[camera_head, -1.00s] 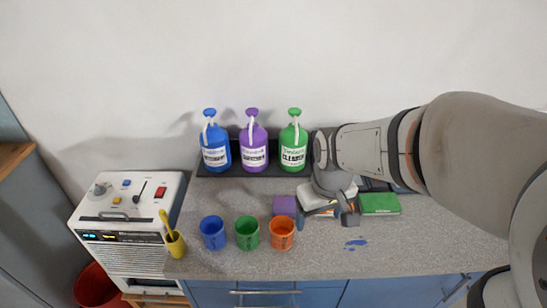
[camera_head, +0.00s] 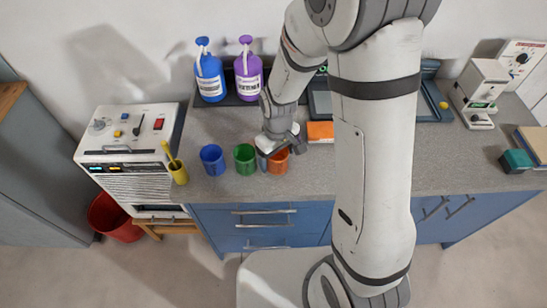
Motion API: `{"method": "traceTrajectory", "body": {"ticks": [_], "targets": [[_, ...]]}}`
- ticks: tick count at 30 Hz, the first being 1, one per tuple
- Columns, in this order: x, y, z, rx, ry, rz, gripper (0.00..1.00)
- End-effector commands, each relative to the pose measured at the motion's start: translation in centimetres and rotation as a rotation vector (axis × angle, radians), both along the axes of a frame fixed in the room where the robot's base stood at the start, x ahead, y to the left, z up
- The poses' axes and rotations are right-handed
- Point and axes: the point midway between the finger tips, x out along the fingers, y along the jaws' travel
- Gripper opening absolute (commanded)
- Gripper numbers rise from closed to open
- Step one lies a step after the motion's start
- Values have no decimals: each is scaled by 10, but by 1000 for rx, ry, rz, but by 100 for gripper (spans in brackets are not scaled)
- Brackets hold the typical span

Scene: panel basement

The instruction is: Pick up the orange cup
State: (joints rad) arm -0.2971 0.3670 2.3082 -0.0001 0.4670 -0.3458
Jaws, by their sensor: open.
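The orange cup (camera_head: 279,165) stands on the grey countertop, at the right end of a row with the green cup (camera_head: 245,160) and the blue cup (camera_head: 213,160). My gripper (camera_head: 281,148) is open and points down at the orange cup. One finger shows at the cup's left side, between it and the green cup. The other shows near its right rim. The gripper hides part of the cup's top. I cannot tell whether the fingers touch it.
A yellow cup (camera_head: 178,173) stands beside a white control box (camera_head: 128,133) at left. Blue (camera_head: 210,77) and purple (camera_head: 248,74) bottles stand behind the cups. A flat orange item (camera_head: 320,131) lies right of my gripper. My arm covers the counter's middle.

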Motion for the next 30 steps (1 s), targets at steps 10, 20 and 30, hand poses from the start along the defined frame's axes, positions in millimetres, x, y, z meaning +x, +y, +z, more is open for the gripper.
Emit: {"method": "traceTrajectory", "body": {"ticks": [10, 20, 30], "targets": [[0, -1, -21, 1, -1, -1, 80], [1, -1, -21, 1, -1, -2, 63], [1, -1, -21, 1, -1, -3, 35]]}}
